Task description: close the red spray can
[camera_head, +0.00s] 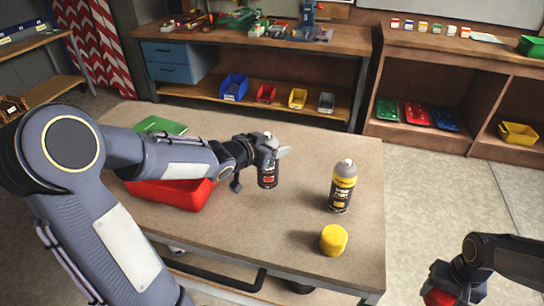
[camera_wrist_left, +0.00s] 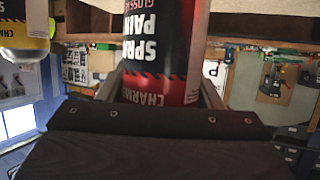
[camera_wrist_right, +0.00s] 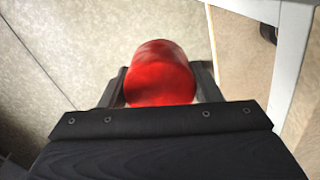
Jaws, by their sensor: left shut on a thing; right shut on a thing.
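The red spray can (camera_head: 268,176) is held upright by my left gripper (camera_head: 270,155) over the middle of the table, with no red cap on its grey top. In the left wrist view the can (camera_wrist_left: 160,60) sits between the fingers, its label upside down. My right gripper (camera_head: 458,283) is at the lower right, beyond the table's right edge, shut on a red cap (camera_head: 440,297). In the right wrist view the red cap (camera_wrist_right: 160,75) is between the two fingers, clear of the table.
A yellow spray can (camera_head: 343,187) without its cap stands on the table (camera_head: 265,230), right of the red can. A yellow cap (camera_head: 333,240) lies in front of it. A red bin (camera_head: 172,194) and a green item (camera_head: 160,126) are partly behind my left arm.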

